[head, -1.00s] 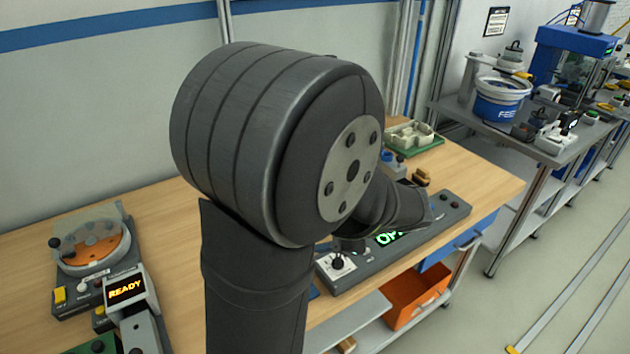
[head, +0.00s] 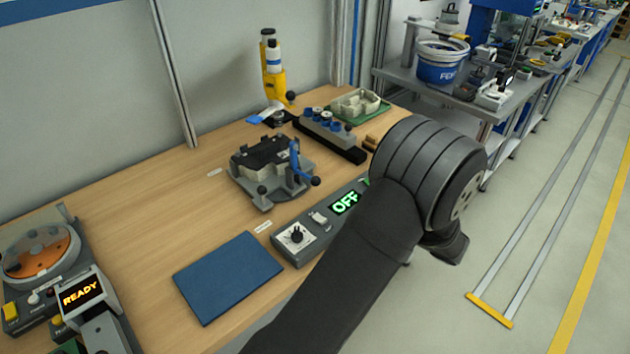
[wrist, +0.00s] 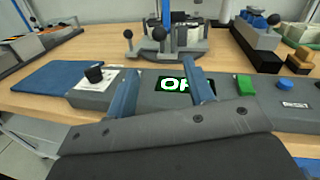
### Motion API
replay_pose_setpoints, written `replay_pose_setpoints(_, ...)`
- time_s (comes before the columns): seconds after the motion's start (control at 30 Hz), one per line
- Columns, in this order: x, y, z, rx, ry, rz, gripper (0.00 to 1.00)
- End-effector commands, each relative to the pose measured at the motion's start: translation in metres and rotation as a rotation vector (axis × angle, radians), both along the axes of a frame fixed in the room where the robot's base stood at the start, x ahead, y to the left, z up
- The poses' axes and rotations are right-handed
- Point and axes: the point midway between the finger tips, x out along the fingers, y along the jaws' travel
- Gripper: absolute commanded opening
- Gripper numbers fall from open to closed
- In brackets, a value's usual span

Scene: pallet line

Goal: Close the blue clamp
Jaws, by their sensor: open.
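In the wrist view the blue clamp (wrist: 166,14) stands upright at the top, beyond the control panel, cut by the frame edge. My gripper (wrist: 158,66) is open and empty, its two blue fingers in front of the panel, apart from the clamp. In the head view my arm hides the gripper's fingers.
A control panel (head: 320,232) with a green OFF display lies along the bench front. A blue mat (head: 228,277) lies left of it. A dark rack with blue-topped parts (head: 328,136) and a yellow hand press (head: 273,72) stand behind. Bare bench lies left of the fixture.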

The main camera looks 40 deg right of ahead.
Motion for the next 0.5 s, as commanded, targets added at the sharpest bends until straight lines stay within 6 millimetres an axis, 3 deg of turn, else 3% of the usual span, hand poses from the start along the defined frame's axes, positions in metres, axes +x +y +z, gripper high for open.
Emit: replay_pose_setpoints(0.5, 0.110, 0.024, 0.000, -0.001, 0.003, 0.005, 0.48)
